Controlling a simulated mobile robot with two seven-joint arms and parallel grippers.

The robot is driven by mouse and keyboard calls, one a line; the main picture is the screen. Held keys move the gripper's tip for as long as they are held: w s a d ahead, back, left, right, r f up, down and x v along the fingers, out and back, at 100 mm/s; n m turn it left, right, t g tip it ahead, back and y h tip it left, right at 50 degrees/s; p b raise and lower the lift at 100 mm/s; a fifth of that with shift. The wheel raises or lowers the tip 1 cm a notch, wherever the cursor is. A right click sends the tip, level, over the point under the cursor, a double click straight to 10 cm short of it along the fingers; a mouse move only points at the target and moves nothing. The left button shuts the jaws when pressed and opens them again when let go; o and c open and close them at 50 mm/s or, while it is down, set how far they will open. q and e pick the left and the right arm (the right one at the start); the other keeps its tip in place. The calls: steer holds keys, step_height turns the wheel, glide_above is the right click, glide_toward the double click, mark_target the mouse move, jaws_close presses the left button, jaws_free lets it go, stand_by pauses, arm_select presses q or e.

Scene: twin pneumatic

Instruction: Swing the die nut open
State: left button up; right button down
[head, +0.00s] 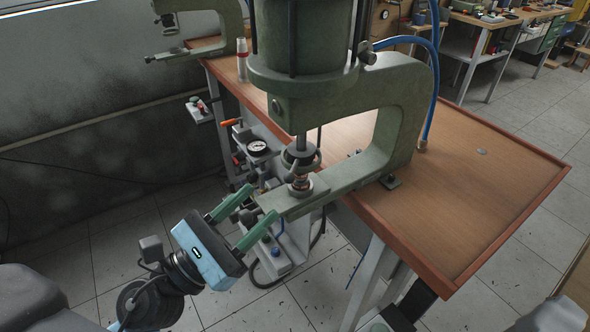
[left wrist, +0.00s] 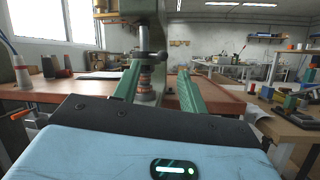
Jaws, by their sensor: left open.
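The green press (head: 395,105) stands on the bench with its lower arm reaching out toward my left side. Below its ram is a dark ring (head: 301,157), and under that a small reddish-banded stack (head: 300,184) sits on the end of the lower arm. The stack also shows in the left wrist view (left wrist: 146,76). I cannot tell which of these parts is the die nut. My left gripper (head: 260,202) is open and empty, its two green fingers pointing at the stack from the front left, apart from it. My right gripper is not in view.
The wooden bench (head: 480,190) has free room to the right of the press. A blue hose (head: 434,70) runs down behind the press. A pressure gauge (head: 257,147) and fittings hang below the bench's left edge. A second press (head: 205,20) stands behind.

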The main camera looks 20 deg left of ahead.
mark_target(285, 177)
arm_select(q)
steer(key=p+x, duration=0.4)
steer(key=x, duration=0.3)
steer(key=shift+w+r, duration=0.2)
steer(key=shift+w+d, duration=0.15)
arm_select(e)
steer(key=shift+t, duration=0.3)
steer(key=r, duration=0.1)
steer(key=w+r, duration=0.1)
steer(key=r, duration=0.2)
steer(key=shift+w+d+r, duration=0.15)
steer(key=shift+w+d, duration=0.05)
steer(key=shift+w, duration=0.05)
arm_select(q)
steer(key=shift+f, duration=0.1)
